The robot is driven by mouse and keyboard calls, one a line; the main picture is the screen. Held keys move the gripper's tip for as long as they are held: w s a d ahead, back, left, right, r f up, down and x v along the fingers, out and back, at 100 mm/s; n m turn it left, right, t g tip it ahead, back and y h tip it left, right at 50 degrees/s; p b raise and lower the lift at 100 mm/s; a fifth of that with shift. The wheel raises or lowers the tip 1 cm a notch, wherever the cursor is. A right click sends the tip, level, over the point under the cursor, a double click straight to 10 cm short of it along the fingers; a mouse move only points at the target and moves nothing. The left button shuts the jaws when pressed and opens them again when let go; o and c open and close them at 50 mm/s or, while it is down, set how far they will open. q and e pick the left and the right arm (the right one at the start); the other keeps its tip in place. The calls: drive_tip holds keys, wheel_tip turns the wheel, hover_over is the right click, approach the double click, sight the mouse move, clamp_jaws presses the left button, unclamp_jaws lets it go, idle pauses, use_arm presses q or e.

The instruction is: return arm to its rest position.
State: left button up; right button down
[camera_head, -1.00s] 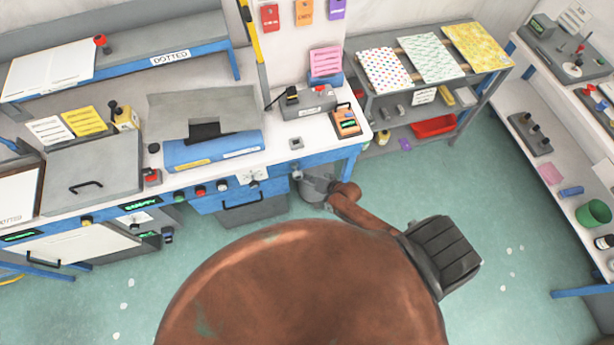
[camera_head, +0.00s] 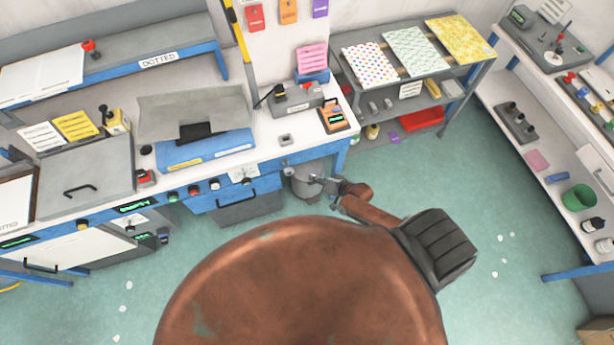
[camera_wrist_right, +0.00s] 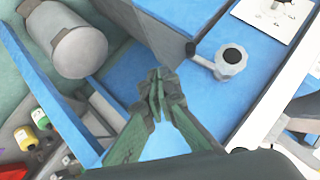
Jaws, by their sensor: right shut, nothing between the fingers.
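My right gripper (camera_head: 334,186) shows past the copper-brown links of my right arm, just in front of the workbench and beside a grey cylinder (camera_head: 308,180) below its edge. In the right wrist view the green-grey fingers (camera_wrist_right: 158,92) are closed together, with nothing between them. They are in front of the bench's blue front panel (camera_wrist_right: 120,72), below a grey knob (camera_wrist_right: 230,60). The grey cylinder (camera_wrist_right: 80,52) is at upper left there, apart from the fingers. My left gripper is not in view.
The white bench top (camera_head: 290,150) holds a blue machine (camera_head: 205,148) and an orange handheld device (camera_head: 334,118). A grey shelf (camera_head: 480,75) with patterned sheets stands behind to the right. Another shelf (camera_head: 540,165) lines the right side. The green floor (camera_head: 440,170) between is clear.

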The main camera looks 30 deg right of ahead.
drive_tip(key=shift+s+d+r, duration=0.15)
drive_tip(key=shift+s+d, duration=0.2)
drive_tip(key=shift+s, duration=0.25)
drive_tip(key=s+d+f+n+g+h+b, duration=0.1)
drive_tip(key=s+d+f+g+h+b, duration=0.15)
drive_tip(key=s+f, duration=0.7)
drive_tip(key=s+d+f+n+g+h+b, duration=0.1)
drive_tip(key=s+d+f+n+g+b, duration=0.15)
drive_tip(key=s+f, duration=0.7)
drive_tip(key=s+a+f+n+g, duration=0.1)
drive_tip(key=s+f, duration=0.4)
drive_tip(key=s, duration=0.3)
drive_tip(key=s+a+f+n+g+b, duration=0.1)
drive_tip(key=s+a+f+g, duration=0.1)
drive_tip(key=s+f, duration=0.4)
drive_tip(key=s+a+f+n+g+b, duration=0.1)
drive_tip(key=s+f, duration=0.4)
drive_tip(key=s, duration=0.6)
drive_tip(key=shift+s+a+f+g, duration=0.2)
drive_tip(key=shift+a+g, duration=0.1)
drive_tip(key=shift+a, duration=0.1)
drive_tip(key=shift+h, duration=0.25)
